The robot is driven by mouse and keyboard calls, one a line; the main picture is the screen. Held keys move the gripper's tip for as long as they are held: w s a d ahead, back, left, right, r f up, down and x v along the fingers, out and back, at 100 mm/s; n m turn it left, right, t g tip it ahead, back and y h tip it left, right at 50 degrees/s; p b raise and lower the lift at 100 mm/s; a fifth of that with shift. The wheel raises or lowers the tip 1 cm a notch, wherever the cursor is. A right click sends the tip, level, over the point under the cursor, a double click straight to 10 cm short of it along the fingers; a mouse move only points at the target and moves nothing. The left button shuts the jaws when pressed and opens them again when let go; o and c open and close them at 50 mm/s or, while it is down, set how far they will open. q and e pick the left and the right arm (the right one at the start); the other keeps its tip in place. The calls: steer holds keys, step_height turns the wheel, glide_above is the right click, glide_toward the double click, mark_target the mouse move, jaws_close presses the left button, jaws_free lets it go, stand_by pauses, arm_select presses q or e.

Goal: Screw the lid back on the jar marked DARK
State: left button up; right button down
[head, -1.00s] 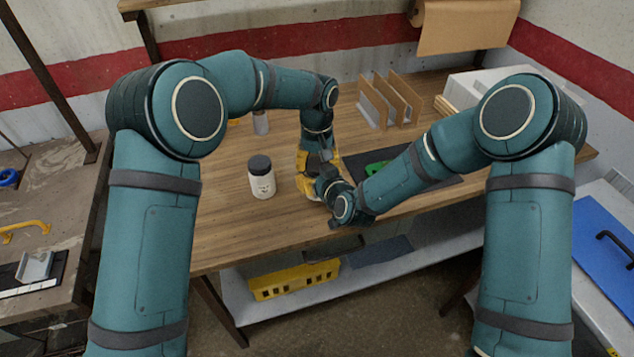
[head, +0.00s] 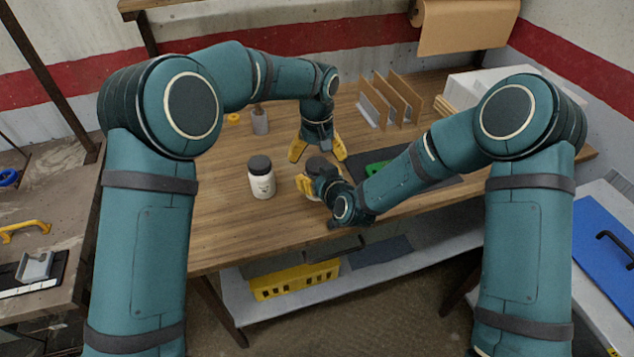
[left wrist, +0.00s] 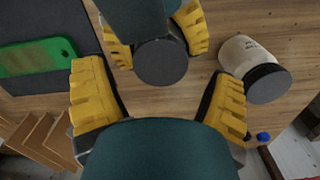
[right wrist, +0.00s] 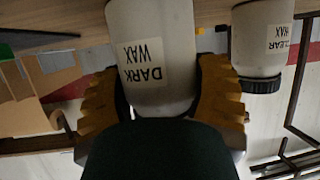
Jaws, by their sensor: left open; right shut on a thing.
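The white jar marked DARK WAX (right wrist: 150,62) is upright in my right gripper (right wrist: 165,88), which is shut around its body. A dark round lid (left wrist: 160,62) sits on top of this jar, and it also shows in the head view (head: 316,164). How tightly it is seated cannot be told. My left gripper (left wrist: 158,75) is open and empty, fingers spread, above and behind the lid in the head view (head: 318,152). The jar's mouth is hidden by the lid and my right gripper.
A second white jar, marked CLEAR WAX (right wrist: 262,35), with a dark lid stands to the left in the head view (head: 262,185). A green object (head: 376,168) lies on a dark mat at the right. Upright brown boards (head: 395,98) stand behind. The table's left front is clear.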

arm_select(q)
step_height(320, 180, up, 2)
steer(key=shift+r, duration=0.1)
steer(key=shift+o, duration=0.2)
steer(key=shift+r+n, duration=1.6)
steer(key=shift+r, duration=0.15)
steer(key=shift+f, duration=4.05)
steer(key=shift+c, duration=0.5)
